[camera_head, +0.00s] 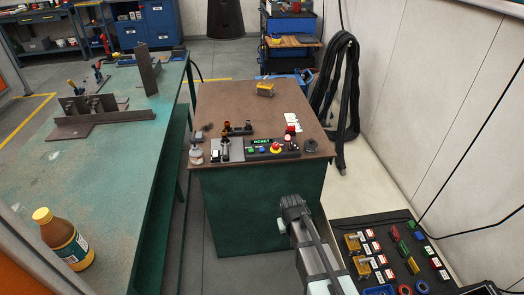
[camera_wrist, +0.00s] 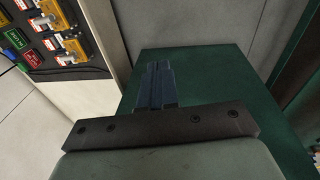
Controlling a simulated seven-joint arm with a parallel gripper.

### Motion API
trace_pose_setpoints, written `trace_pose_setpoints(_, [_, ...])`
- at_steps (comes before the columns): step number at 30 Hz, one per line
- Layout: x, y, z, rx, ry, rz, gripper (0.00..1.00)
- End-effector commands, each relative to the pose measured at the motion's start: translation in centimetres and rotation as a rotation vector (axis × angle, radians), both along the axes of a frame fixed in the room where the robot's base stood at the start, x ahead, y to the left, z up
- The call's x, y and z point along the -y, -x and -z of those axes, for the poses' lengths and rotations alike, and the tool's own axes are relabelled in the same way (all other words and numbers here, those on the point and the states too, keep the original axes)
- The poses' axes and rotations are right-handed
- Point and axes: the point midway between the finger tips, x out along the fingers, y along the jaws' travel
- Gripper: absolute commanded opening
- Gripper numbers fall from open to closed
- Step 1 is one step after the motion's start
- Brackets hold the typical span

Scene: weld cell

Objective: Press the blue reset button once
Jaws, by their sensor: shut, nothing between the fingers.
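A dark control panel (camera_head: 272,149) with a green RESET label lies near the front edge of the brown-topped green cabinet (camera_head: 230,105). A small blue button (camera_head: 263,150) shows on it, between a green button (camera_head: 250,150) and a red emergency stop on yellow (camera_head: 276,149). My gripper (camera_head: 292,200) is shut and empty, in front of the cabinet and apart from the panel. In the wrist view the closed fingers (camera_wrist: 157,80) show against the green cabinet side (camera_wrist: 210,75). The blue button is not visible in that view.
Another black panel (camera_head: 400,222) with colored switches and tags stands at the lower right. Small fixtures and a white bottle (camera_head: 197,155) sit left of the control panel. A yellow block (camera_head: 265,89) lies farther back. A green workbench (camera_head: 110,190) stands at left.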

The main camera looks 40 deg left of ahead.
Motion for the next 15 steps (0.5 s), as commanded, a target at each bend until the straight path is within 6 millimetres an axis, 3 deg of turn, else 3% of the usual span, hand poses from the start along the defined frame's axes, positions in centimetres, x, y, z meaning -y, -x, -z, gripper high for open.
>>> trace_pose_setpoints(1, [-2.2,-0.6,-1.2,0.024,-0.008,-0.021,0.00])
trace_pose_setpoints(3, [-4.4,-1.0,-2.9,0.052,-0.018,-0.043,0.00])
trace_pose_setpoints(15, [-16.3,-3.3,-13.5,0.228,-0.067,-0.137,0.00])
